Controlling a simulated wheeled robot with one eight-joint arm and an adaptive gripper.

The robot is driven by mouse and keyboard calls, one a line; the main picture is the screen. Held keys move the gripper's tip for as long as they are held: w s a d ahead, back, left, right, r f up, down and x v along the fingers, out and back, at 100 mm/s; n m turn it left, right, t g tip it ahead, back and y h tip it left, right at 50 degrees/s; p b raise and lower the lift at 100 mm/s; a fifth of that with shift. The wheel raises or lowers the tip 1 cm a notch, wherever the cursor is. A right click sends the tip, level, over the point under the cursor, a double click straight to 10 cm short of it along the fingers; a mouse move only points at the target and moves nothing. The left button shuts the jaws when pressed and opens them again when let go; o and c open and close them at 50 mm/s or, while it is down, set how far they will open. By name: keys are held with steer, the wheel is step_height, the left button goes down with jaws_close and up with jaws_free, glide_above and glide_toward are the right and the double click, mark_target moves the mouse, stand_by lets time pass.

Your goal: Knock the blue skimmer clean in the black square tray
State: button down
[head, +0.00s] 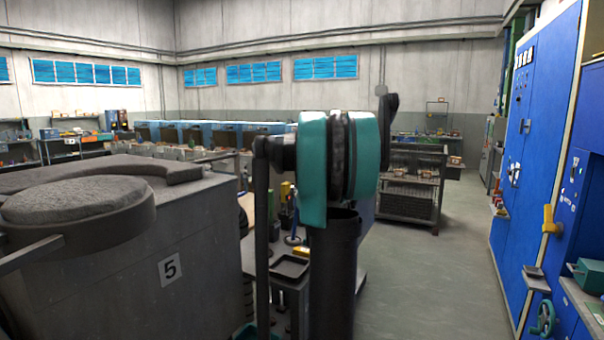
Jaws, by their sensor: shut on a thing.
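A black square tray (288,278) lies on a low grey bench, left of my arm's dark lower link. What I see of its floor looks bare. My own teal and dark arm stands large in the middle of the head view and hides part of the bench. My gripper cannot be made out, nor anything in it. A small blue upright thing (294,222) stands behind the tray, partly hidden by my arm. It is too small to tell whether it is the blue skimmer.
A grey furnace block marked 5 (200,260) with a round lid (75,200) fills the left. Blue cabinets (545,150) with a yellow handle line the right. A dark rack (412,185) stands behind. The floor (440,275) between arm and cabinets is clear.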

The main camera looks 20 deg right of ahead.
mark_target(295, 220)
steer(key=shift+s+a+f, duration=0.25)
steer(key=shift+a+f, duration=0.6)
steer(key=shift+f, duration=4.85)
steer(key=shift+r, duration=4.55)
